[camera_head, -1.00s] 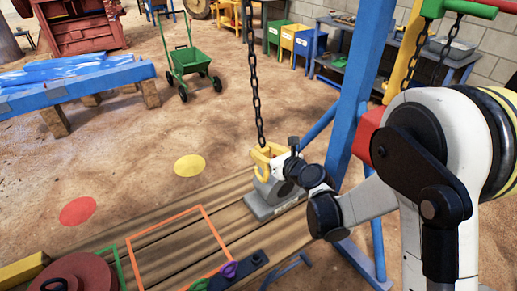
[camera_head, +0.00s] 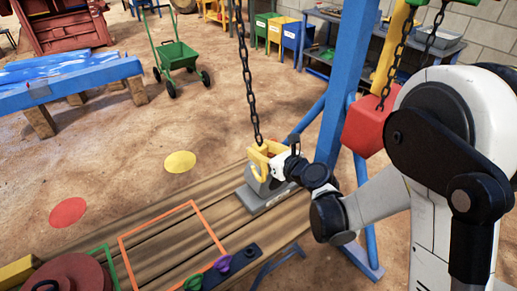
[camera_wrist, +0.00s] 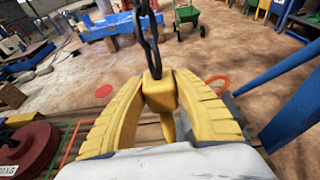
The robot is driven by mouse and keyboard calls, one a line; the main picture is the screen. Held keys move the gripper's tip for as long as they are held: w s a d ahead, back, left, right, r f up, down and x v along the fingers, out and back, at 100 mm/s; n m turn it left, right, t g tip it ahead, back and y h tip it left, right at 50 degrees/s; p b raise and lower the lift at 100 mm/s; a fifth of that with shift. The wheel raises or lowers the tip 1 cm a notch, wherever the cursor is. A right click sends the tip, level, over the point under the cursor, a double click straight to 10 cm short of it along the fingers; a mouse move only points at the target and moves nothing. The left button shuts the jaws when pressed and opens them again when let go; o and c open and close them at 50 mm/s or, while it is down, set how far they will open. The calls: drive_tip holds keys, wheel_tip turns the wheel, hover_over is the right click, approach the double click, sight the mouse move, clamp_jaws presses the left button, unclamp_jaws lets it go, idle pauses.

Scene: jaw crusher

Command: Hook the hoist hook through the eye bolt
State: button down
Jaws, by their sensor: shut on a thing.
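The yellow hoist hook (camera_wrist: 161,94) hangs on a dark chain (camera_head: 246,85). My gripper (camera_head: 268,152) is shut on it, with a ribbed yellow finger on each side in the wrist view (camera_wrist: 160,98). The hook's lower tip points down between the fingers. An orange ring, seemingly the eye bolt (camera_wrist: 226,82), shows beyond the right finger, to the right of the hook and apart from it in the picture. The grey block (camera_head: 265,203) sits on the planks under my gripper in the head view.
A blue post (camera_head: 346,85) and its brace stand just right of the block. A red block (camera_head: 374,124) hangs by chains near my arm. An orange frame outline (camera_head: 133,258) and a dark strip with coloured pieces (camera_head: 240,258) lie on the planks.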

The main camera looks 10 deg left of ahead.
drive_tip(key=w+d+b, duration=0.1)
drive_tip(key=w+d, duration=0.7)
drive_tip(key=d, duration=0.1)
drive_tip(key=shift+w, duration=0.35)
idle(1.4)
drive_tip(key=shift+a, duration=0.1)
idle(0.3)
drive_tip(key=shift+r+b+x, duration=0.1)
drive_tip(key=shift+b+x, duration=0.15)
drive_tip(key=shift+x, duration=0.85)
drive_tip(key=shift+r+b+x, duration=0.15)
drive_tip(key=shift+b+x, duration=0.1)
drive_tip(key=shift+x, duration=0.85)
drive_tip(key=shift+w, duration=0.15)
drive_tip(key=shift+a+f, duration=0.2)
drive_tip(key=shift+w+a, duration=0.1)
drive_tip(key=shift+w, duration=0.05)
